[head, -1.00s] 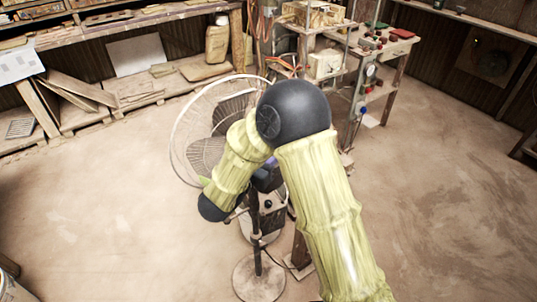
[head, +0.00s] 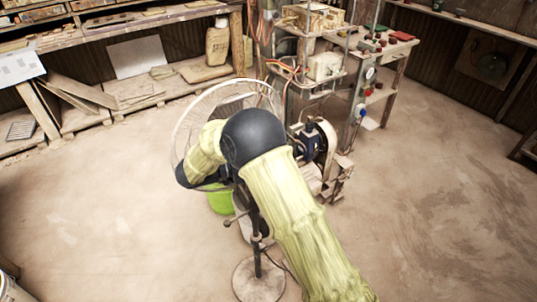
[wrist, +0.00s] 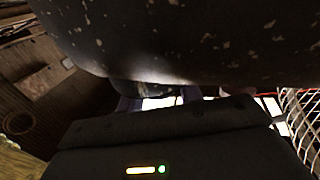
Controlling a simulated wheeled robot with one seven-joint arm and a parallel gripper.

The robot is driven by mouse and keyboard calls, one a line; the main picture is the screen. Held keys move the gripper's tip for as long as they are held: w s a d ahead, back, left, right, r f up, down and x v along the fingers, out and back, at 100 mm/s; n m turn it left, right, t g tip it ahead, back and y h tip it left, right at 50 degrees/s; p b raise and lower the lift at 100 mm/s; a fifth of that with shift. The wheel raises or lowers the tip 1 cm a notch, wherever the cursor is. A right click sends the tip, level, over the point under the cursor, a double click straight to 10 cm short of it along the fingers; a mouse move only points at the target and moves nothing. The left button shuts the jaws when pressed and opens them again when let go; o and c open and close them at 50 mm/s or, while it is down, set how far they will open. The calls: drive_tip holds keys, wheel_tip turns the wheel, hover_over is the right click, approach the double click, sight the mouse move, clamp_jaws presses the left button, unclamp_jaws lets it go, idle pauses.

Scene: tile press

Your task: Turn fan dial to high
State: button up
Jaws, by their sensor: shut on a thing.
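The fan stands in the middle of the head view; its round wire cage (head: 188,112) shows behind my arm, and its pole (head: 257,262) and round base (head: 258,282) show below. My arm hides the fan's middle and its dial there. My gripper (wrist: 180,100) is hidden in the head view. In the wrist view its dark body fills the bottom and its fingertips sit under a large dark, speckled surface close to the camera. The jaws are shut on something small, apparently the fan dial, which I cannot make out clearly. The cage wires (wrist: 303,120) show at the right.
A lime-green bucket (head: 219,201) stands behind the fan pole. A machine with a dark motor (head: 312,140) stands close to its right, beside a shelf rack with a gauge and wires. A workbench (head: 110,32) runs along the back left. The floor left and right is clear.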

idle(0.3)
drive_tip(key=o, duration=1)
drive_tip(key=shift+w, duration=0.1)
drive_tip(key=shift+a, duration=0.1)
drive_tip(key=b+v, duration=0.1)
drive_tip(key=v, duration=1.6)
drive_tip(key=shift+a+f, duration=0.1)
